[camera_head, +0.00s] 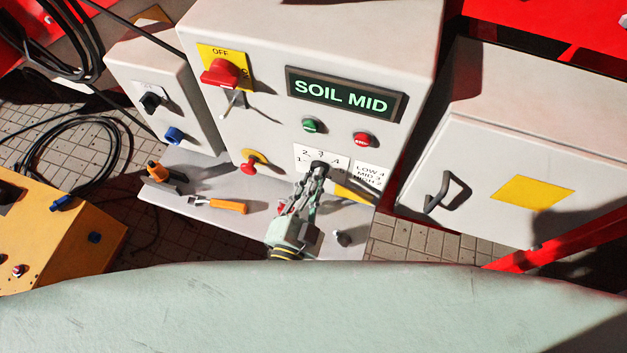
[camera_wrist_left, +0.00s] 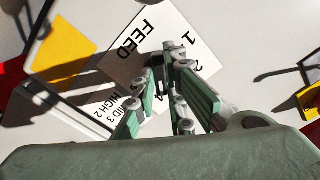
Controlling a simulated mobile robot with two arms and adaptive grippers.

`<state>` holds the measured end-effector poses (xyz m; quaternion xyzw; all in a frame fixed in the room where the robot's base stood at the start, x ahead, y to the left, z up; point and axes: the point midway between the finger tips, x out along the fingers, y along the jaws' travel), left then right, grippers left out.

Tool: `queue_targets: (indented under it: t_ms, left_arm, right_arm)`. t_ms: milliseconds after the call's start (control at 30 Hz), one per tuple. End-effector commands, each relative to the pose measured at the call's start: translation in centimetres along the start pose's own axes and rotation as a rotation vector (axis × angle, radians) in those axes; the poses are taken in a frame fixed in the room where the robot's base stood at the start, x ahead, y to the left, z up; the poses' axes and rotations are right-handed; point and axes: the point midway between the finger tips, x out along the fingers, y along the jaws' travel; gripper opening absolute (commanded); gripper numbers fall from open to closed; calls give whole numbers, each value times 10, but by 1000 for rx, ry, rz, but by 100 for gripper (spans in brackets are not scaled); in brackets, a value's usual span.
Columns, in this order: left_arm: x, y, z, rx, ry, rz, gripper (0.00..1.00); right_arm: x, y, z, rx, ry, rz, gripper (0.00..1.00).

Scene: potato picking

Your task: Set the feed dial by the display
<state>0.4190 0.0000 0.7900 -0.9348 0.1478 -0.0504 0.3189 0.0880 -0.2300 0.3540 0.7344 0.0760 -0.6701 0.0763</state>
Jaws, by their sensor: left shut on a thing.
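The display (camera_head: 346,95) on the grey control cabinet reads "SOIL MID" in green. The black feed dial (camera_head: 319,166) sits on a white plate (camera_head: 300,150) numbered around the knob. A legend card (camera_head: 369,172) to its right reads LOW 4, MID 3, HIGH 2. My left gripper (camera_head: 318,178) reaches up from below and is shut on the dial. In the left wrist view its fingers (camera_wrist_left: 165,68) close at the plate marked FEED (camera_wrist_left: 132,45). The fingers hide most of the dial, so I cannot tell which number it points to. My right gripper is not in view.
Above the dial are a green button (camera_head: 310,125) and a red button (camera_head: 362,139). A red rotary switch (camera_head: 221,73) with keys is upper left, and a red knob (camera_head: 249,168) is left of the dial. Loose tools, including an orange-handled one (camera_head: 228,206), lie on the shelf (camera_head: 200,168) below.

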Motion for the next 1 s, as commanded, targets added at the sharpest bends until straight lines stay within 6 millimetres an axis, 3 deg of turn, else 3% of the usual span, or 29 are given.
queue_targets:
  t_ms: [600, 1000]
  left_arm:
    - [0, -1, -1, -489, 1, 1, 0]
    - [0, 0, 0, -643, 0, 1, 0]
  right_arm:
    - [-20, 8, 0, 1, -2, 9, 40]
    - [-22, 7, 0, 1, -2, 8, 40]
